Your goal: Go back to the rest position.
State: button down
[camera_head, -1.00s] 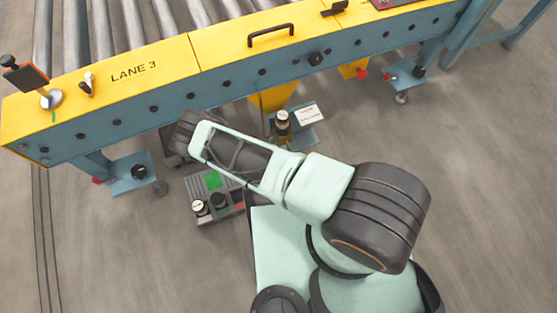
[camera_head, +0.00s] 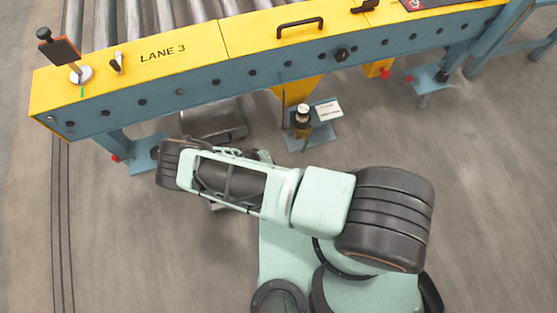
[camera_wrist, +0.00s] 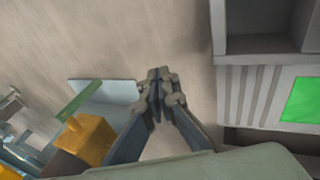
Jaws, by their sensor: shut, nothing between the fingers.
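My gripper (camera_wrist: 160,85) shows in the wrist view with its fingertips together and nothing between them. It points down over bare floor, left of a grey tray and slatted panel with a green patch (camera_wrist: 302,102). In the head view my arm reaches left across the picture, below the conveyor, and the gripper is mostly hidden behind it.
The yellow and blue LANE 3 conveyor (camera_head: 190,75) runs across the top. Under it are a grey box-like object (camera_head: 216,120) and a post on a blue foot plate (camera_head: 313,137). A yellow block with a green lever (camera_wrist: 88,138) is lower left. Floor is clear at right.

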jog(key=shift+s+a, duration=0.25)
jog(key=shift+a, duration=0.2)
jog(key=shift+r, duration=0.15)
